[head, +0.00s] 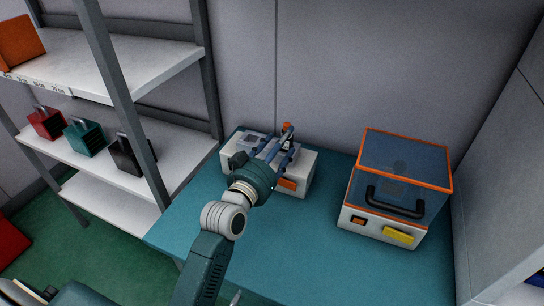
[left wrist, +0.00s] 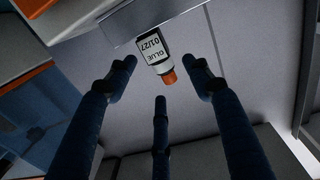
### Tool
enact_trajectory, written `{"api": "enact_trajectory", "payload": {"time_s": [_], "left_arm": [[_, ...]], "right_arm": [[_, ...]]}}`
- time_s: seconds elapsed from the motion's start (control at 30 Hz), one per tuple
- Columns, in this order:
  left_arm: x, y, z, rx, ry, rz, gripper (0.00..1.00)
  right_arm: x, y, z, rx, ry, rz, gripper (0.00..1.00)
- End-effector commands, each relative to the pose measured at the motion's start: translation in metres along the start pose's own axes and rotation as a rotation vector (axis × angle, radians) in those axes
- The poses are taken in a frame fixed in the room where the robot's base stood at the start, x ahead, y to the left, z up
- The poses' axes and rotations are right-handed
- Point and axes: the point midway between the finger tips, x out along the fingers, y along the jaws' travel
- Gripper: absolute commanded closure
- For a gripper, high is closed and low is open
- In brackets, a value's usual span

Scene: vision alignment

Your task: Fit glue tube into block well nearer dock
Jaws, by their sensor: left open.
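The glue tube (left wrist: 153,50) has a white label reading GLUE 01/27 and an orange cap, which also shows in the head view (head: 287,127). In the left wrist view its lower end meets a grey block-like edge (left wrist: 140,22); I cannot tell whether it sits in a well. My left gripper (left wrist: 162,80) is open, its fingers spread around the cap end with gaps visible. In the head view the left gripper (head: 283,150) is over a white unit (head: 303,172) at the back of the table and hides part of it. My right gripper is not in view.
A white case with a clear, orange-rimmed lid and black handle (head: 397,200) stands at the right of the teal table (head: 290,240). The table front is mostly clear.

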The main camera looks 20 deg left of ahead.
Motion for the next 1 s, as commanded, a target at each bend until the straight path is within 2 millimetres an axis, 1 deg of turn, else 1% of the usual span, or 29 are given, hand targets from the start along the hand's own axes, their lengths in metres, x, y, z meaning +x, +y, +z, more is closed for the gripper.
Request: {"api": "enact_trajectory", "payload": {"time_s": [0.03, 0.2, 0.3, 0.4, 0.53, 0.9, 0.97, 1.0], "left_arm": [[-0.013, 0.0, 0.003, 0.001, -0.001, 0.0, 0.49], [-0.045, 0.0, 0.002, 0.001, -0.002, 0.0, 0.49], [-0.058, 0.0, 0.002, 0.001, -0.002, 0.0, 0.49], [-0.066, 0.0, 0.001, 0.0, -0.001, 0.0, 0.49], [-0.069, 0.0, 0.0, 0.0, 0.0, 0.0, 0.49], [-0.069, 0.0, -0.001, 0.0, 0.0, 0.001, 0.49], [-0.069, 0.001, -0.003, 0.0, 0.0, 0.001, 0.49], [-0.069, 0.001, -0.008, 0.0, 0.001, 0.001, 0.49]], "right_arm": [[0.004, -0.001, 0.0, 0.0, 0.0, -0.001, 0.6], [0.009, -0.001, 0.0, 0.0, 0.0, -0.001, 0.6], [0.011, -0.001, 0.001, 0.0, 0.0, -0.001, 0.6], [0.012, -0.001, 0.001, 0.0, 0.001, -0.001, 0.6], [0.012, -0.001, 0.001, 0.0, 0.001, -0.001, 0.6], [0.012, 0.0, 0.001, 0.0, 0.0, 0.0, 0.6], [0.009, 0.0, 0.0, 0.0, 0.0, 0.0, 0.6], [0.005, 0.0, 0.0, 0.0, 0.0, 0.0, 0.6]]}}
